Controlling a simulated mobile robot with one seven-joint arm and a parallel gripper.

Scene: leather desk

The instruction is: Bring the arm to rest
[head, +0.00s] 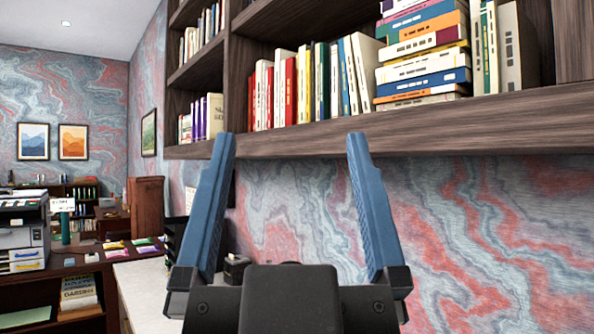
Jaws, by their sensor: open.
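My gripper (289,140) is in the lower middle of the head view, with its two blue fingers pointing up and spread wide apart. Nothing is between the fingers except the view of the wall and shelf behind. The dark palm of the gripper fills the bottom centre and hides what is behind it. The fingertips overlap the lower edge of the bookshelf in the picture; I cannot tell the distance between them.
A dark wooden bookshelf (480,122) with several books (425,65) hangs on the marbled wall at upper right. A pale counter (140,290) lies at lower left. A printer (22,235) and a dark desk (75,265) stand further left.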

